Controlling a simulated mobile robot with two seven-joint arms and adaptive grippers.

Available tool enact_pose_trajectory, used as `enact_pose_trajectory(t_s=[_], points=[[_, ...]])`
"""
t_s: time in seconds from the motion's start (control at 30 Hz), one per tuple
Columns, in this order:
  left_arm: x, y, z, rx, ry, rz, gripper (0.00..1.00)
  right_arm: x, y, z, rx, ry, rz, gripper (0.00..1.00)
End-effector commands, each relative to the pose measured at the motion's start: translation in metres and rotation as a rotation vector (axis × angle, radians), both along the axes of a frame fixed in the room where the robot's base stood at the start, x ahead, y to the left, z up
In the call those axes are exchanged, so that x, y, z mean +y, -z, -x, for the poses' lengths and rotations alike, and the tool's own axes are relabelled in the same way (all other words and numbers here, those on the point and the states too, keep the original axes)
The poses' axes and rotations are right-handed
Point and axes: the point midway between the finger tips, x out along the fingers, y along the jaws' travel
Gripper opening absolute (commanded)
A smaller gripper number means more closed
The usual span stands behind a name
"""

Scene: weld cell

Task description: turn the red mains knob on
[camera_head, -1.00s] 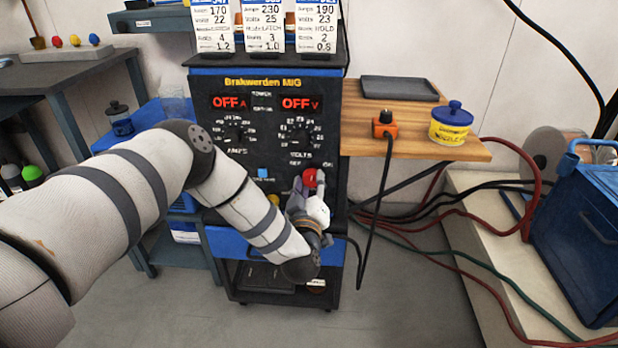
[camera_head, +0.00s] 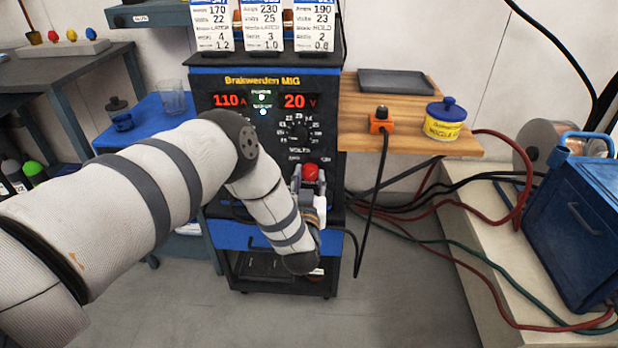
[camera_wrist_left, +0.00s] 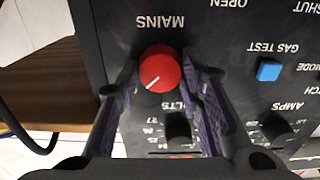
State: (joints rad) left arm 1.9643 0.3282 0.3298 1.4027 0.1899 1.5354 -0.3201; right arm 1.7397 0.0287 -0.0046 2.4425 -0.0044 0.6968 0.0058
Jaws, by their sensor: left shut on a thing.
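The red mains knob (camera_head: 310,172) is on the lower right of the welder's black front panel (camera_head: 328,140). In the left wrist view the knob (camera_wrist_left: 160,69) sits between my left gripper's fingers, and its white pointer line slants to the lower left. My left gripper (camera_head: 309,182) is shut on the knob, with purple pads at its sides; it also shows in the left wrist view (camera_wrist_left: 162,80). The displays (camera_head: 265,101) are lit, reading 110 A and 20 V, with two small lights between them. My right gripper is not in view.
A wooden side shelf (camera_head: 400,145) holds an orange device (camera_head: 381,122), a yellow tub (camera_head: 444,120) and a dark tray (camera_head: 397,82). A black cable hangs from the device, right of my gripper. A blue gas test button (camera_wrist_left: 269,70) is near the knob.

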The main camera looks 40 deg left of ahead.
Motion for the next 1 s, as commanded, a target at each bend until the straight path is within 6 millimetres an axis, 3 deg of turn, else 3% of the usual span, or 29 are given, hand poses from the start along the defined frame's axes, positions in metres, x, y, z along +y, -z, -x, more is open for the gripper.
enact_pose_trajectory(t_s=[0.5,0.53,0.6,0.9,1.0], points=[[0.001,0.001,0.0,0.009,-0.001,-0.013,0.06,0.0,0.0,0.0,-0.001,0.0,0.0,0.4],[0.001,0.001,0.0,0.009,-0.001,-0.013,0.41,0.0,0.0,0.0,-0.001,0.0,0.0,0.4],[0.001,0.001,0.0,0.009,-0.001,-0.013,0.55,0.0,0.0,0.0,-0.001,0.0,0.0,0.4],[-0.001,0.001,0.001,0.008,0.0,-0.011,0.55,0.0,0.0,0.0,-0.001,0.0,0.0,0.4],[-0.007,0.002,0.011,0.012,0.001,-0.01,0.55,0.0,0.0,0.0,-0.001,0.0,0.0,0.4]])
